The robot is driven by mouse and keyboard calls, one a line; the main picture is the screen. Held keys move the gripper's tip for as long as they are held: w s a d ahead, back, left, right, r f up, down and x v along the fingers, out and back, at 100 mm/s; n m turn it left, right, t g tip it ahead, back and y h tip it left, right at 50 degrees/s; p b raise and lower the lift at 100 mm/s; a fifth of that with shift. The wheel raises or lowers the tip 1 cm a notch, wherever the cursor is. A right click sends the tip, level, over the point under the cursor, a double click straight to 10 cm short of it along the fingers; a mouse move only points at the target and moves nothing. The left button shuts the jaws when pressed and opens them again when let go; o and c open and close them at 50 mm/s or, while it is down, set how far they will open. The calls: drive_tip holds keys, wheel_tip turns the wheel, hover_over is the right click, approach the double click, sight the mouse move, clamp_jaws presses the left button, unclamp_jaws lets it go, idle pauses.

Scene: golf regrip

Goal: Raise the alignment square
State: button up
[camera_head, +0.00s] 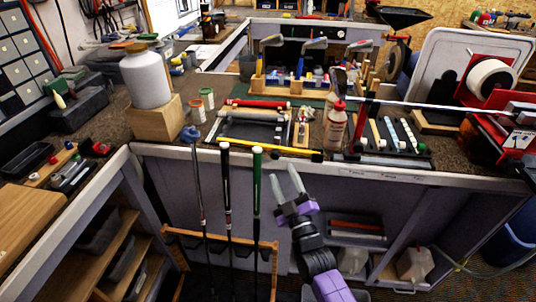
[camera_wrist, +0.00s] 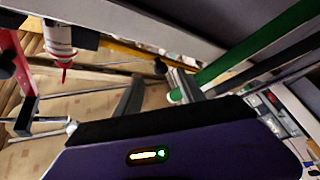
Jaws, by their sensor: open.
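My gripper (camera_head: 286,182) is open and empty in front of the bench, its two fingers apart and pointing up. It stands just right of the green-gripped club (camera_head: 257,190), below the bench's front edge. In the wrist view the open fingers (camera_wrist: 160,90) have nothing between them, and a green shaft (camera_wrist: 250,50) passes to their right. I cannot single out the alignment square with certainty. A small wooden tray (camera_head: 302,132) with small metal parts lies on the bench beyond my gripper, too small to make out.
Several clubs stand in a wooden rack (camera_head: 195,236) left of my gripper. A red-capped bottle (camera_head: 335,128), a yellow bar (camera_head: 265,149) and a tray of grips (camera_head: 382,142) line the front of the bench. A white jar (camera_head: 147,80) stands on a wood block. A long shaft (camera_head: 440,107) crosses the right side.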

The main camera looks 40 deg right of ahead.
sight(277, 158)
drive_tip(key=shift+p+x, duration=0.7)
drive_tip(key=shift+x, duration=3.2)
clamp_jaws()
